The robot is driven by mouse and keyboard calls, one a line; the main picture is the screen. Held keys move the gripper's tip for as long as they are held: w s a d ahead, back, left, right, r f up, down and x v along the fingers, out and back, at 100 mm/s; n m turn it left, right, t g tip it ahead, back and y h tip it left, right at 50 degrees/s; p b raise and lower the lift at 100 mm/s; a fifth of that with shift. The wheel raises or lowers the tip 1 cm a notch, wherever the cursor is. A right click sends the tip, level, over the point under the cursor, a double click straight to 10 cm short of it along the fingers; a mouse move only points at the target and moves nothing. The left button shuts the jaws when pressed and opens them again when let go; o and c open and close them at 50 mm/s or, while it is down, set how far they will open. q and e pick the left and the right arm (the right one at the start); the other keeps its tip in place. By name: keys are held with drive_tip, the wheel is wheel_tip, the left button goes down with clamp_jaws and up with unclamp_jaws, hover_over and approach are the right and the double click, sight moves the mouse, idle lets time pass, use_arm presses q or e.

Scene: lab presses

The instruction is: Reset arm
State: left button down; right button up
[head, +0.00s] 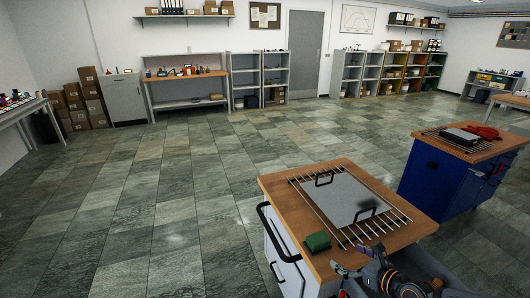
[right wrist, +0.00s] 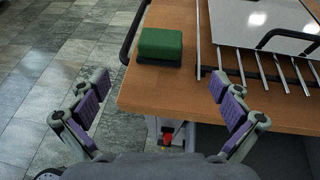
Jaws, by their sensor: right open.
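My right gripper (head: 362,264) is at the near edge of the wooden-topped cart, low in the head view. In the right wrist view the right gripper (right wrist: 158,84) has its two purple-padded fingers spread wide with nothing between them. A green block (head: 317,242) lies on the near left corner of the cart top, just beyond the fingers; it also shows in the right wrist view (right wrist: 160,45). My left gripper is in neither view.
The cart top (head: 280,190) carries a metal rack with a grey plate (head: 342,199) with black handles. A blue cart (head: 430,182) with another rack and a red cloth (head: 484,132) stands to the right. Floor (head: 150,210) at left is clear. Shelves line the far wall.

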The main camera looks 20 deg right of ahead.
drive_tip(key=s+d+r+m+g+h, duration=0.1)
drive_tip(key=s+m+h, duration=0.35)
drive_tip(key=m, duration=0.85)
drive_tip(key=s+d+r+m+h, duration=0.1)
drive_tip(key=s+m+h, duration=0.1)
drive_tip(key=m+h, duration=0.75)
drive_tip(key=s+a+f+m+g+y, duration=0.3)
drive_tip(key=s+a+m+g+y, duration=0.15)
drive_tip(key=a+m, duration=0.4)
drive_tip(key=s+a+f+m+g+y, duration=0.45)
drive_tip(key=a+m+y, duration=0.2)
drive_tip(key=a, duration=0.25)
drive_tip(key=s+d+f+g, duration=0.1)
drive_tip(key=s+f, duration=0.1)
drive_tip(key=f, duration=1.1)
drive_tip(key=s+d+f, duration=0.2)
drive_tip(key=f, duration=1.1)
drive_tip(key=s+f+g, duration=0.1)
drive_tip(key=s+f, duration=1.3)
drive_tip(key=s, duration=0.3)
drive_tip(key=shift+s+d+f+h, duration=0.25)
drive_tip(key=shift+d+h, duration=0.15)
